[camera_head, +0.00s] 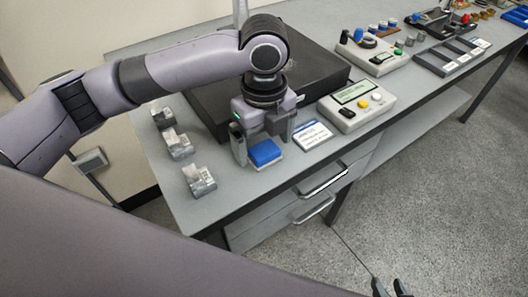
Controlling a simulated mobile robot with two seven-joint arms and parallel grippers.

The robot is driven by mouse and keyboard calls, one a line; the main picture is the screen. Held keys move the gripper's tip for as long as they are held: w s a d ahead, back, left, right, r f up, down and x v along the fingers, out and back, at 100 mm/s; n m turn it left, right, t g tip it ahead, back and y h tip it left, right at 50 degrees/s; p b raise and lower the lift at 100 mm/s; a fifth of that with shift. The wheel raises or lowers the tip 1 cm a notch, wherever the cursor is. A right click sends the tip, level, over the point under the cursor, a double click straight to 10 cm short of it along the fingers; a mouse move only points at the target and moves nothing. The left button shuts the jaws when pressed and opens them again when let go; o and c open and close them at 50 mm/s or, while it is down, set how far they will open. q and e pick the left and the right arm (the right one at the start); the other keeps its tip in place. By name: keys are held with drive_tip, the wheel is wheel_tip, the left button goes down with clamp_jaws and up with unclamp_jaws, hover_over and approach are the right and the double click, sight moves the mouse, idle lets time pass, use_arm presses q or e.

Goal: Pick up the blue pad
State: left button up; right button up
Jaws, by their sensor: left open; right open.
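The blue pad (265,153) lies on the grey bench top near its front edge, on what looks like a thin white base. My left gripper (262,147) points down over the pad. Its fingers are open, one on the left side of the pad and one behind its right side. I cannot tell whether the fingers touch it.
A white label card (312,136) lies right of the pad, with a display box (357,104) beyond it. Metal blocks (199,180) stand along the left of the bench (235,199). A black slab (315,75) lies behind the gripper. Drawer handles (314,209) stick out below the front edge.

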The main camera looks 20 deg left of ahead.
sight(264, 149)
use_arm(q)
wheel_tip(264, 149, down, 2)
drive_tip(key=shift+f, duration=0.15)
drive_tip(key=c, duration=1.1)
drive_tip(key=shift+c, duration=0.2)
wheel_tip(264, 149, up, 20)
drive_tip(key=p, duration=0.3)
